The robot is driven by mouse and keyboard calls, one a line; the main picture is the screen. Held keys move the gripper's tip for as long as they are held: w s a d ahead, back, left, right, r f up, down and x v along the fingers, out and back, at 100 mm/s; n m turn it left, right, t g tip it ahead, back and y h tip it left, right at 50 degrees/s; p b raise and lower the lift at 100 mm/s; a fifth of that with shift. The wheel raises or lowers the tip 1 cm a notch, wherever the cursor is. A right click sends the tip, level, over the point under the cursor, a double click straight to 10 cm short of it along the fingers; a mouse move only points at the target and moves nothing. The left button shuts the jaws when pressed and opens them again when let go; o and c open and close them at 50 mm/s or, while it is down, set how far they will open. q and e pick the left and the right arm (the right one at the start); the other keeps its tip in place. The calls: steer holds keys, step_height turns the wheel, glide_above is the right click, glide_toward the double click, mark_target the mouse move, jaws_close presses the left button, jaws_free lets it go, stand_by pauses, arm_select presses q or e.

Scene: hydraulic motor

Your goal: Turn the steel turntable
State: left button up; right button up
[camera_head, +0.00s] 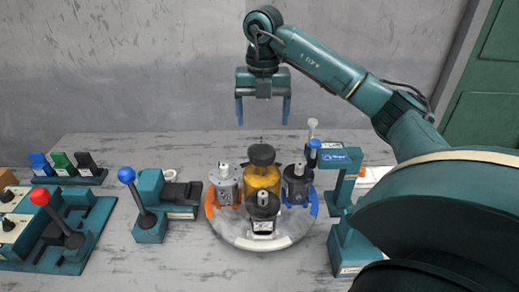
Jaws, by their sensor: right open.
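The steel turntable (245,237) is a round grey disc in the middle of the table. It bears an amber cylinder with a dark cap (262,175), a grey motor (225,183) at an orange marking on the left, a dark motor (297,184) at a blue marking on the right, and a black-topped part (262,207) at the front. My right gripper (263,112) hangs above and behind the turntable, pointing down, with its two blue fingers apart and nothing between them. It is clear of the parts. My left gripper does not show.
A blue-knobbed lever (143,207) stands left of the turntable, and a red-knobbed lever (60,220) farther left. A teal press-like stand (342,225) is close on the right. Blue, green and black blocks (62,164) sit at the back left. A grey wall is behind.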

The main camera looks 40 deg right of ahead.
mark_target(263, 150)
step_height(263, 150, down, 10)
steer(key=shift+f+p, duration=0.1)
steer(key=shift+p, duration=0.45)
steer(key=c, duration=1.4)
